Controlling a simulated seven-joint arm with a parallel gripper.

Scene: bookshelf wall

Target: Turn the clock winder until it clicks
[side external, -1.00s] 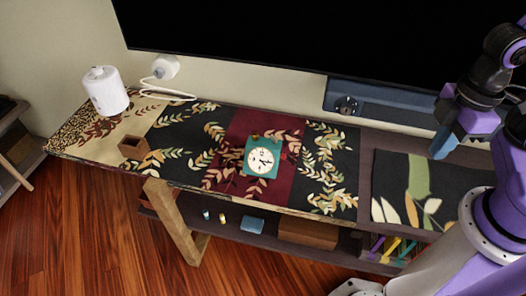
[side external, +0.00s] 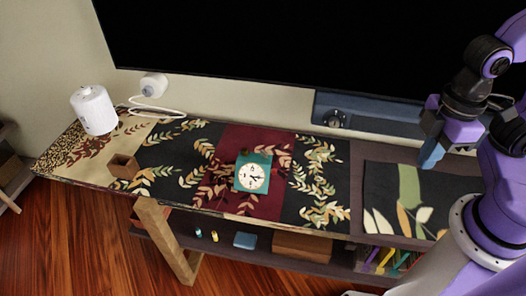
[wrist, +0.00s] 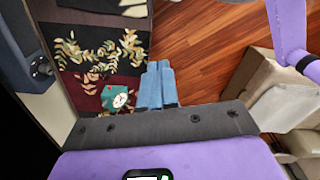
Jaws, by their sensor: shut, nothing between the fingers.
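A teal clock (side external: 252,173) with a white round dial stands on the dark red part of the cloth on the long table. It also shows small in the wrist view (wrist: 118,96). A small brown piece (side external: 243,152) shows at its top edge; I cannot tell whether this is the winder. My gripper (side external: 428,155) is well to the right of the clock, above the table's right part, with its blue fingers pointing down. In the wrist view its fingers (wrist: 157,84) are together and empty, apart from the clock.
A white cylinder (side external: 95,110) and a small brown open box (side external: 124,167) stand on the left. A blue panel with a black knob (side external: 335,118) is along the back wall below a big black screen (side external: 290,45). A shelf below holds small items. A couch (wrist: 262,88) is on the right in the wrist view.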

